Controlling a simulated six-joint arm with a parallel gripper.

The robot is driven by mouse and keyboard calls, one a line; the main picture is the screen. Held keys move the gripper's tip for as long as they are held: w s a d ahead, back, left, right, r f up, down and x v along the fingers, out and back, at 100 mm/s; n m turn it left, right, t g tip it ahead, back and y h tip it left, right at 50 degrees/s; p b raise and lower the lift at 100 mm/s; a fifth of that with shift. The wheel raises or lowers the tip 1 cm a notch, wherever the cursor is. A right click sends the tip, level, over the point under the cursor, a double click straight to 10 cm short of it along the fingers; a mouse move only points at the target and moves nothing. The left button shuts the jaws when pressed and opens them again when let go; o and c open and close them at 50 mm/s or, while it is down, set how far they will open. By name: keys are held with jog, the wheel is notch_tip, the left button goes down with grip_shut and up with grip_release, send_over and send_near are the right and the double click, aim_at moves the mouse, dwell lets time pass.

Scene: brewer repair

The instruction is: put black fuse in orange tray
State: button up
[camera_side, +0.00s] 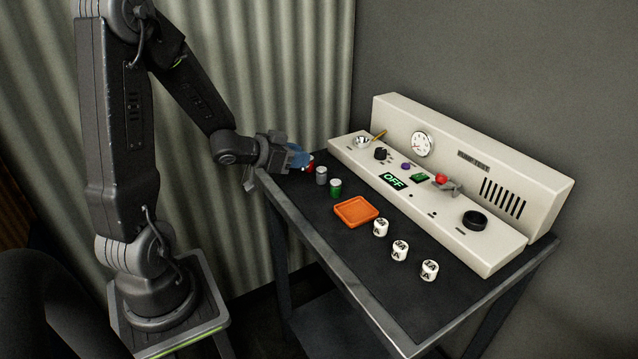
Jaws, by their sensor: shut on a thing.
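My gripper (302,160) is at the far left corner of the table, its bluish fingers shut on a small red cylinder (309,168), which they partly hide. The orange tray (356,210) lies flat and empty on the dark table, to the right of and nearer than my gripper. A small black part (381,154) sits on the cream machine's panel; I cannot tell whether it is the black fuse. A grey cylinder (321,175) and a green cylinder (336,188) stand upright between my gripper and the tray.
Three white lettered cylinders (400,250) stand right of the tray. The table's near strip (350,260) is clear.

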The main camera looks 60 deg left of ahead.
aim_at(315, 194)
jog(key=w+d+f, duration=0.2)
jog(key=w, duration=0.1)
jog(key=shift+w+d+f, duration=0.1)
jog(key=shift+d+f, duration=0.2)
jog(key=shift+d, duration=0.05)
jog(key=shift+f, duration=1.9)
jog(key=shift+f, duration=0.15)
jog(key=o, duration=0.9)
